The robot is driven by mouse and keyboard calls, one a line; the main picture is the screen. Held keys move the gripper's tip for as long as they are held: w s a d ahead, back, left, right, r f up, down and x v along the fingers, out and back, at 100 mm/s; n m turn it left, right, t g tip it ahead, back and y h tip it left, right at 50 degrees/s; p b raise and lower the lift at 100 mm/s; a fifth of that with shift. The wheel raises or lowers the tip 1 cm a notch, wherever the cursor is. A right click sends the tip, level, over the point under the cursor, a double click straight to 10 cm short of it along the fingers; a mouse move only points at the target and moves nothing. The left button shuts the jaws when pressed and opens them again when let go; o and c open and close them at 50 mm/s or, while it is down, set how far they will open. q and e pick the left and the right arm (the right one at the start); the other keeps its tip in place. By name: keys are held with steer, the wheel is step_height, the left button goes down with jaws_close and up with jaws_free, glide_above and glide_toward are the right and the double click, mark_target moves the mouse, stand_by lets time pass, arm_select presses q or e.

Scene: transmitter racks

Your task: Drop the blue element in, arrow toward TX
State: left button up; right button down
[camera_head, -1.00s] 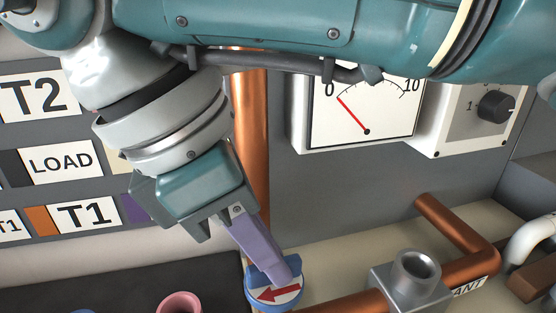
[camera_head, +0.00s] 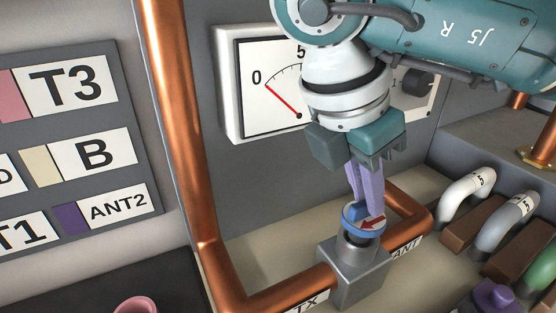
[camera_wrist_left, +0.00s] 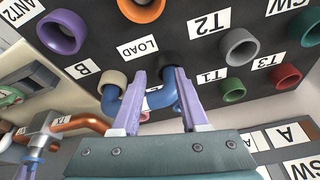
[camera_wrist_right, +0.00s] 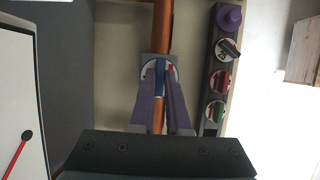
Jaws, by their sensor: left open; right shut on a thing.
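The blue element (camera_head: 349,213) has a white top with a red arrow. My right gripper (camera_head: 366,195) is shut on it. It is upright over the mouth of the grey metal socket block (camera_head: 352,270), its dark lower part at the opening; I cannot tell how deep it sits. The arrow points left, roughly to the pipe side labelled TX (camera_head: 306,304), away from the ANT label (camera_head: 406,249). In the right wrist view the element (camera_wrist_right: 160,78) shows between the fingertips. My left gripper (camera_wrist_left: 160,78) is open before a blue U-shaped link (camera_wrist_left: 140,106) on the port panel.
Copper pipe (camera_head: 178,120) rises left of the socket. A meter (camera_head: 270,85) is on the wall behind. Several coloured elements, including a purple one (camera_head: 490,297), stand in a rack at right. The port panel (camera_wrist_left: 190,50) has coloured rings and labels.

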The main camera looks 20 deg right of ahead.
mark_target(363, 220)
step_height(363, 220, down, 3)
steer(key=shift+r, duration=0.15)
steer(key=c, duration=0.9)
jaws_free()
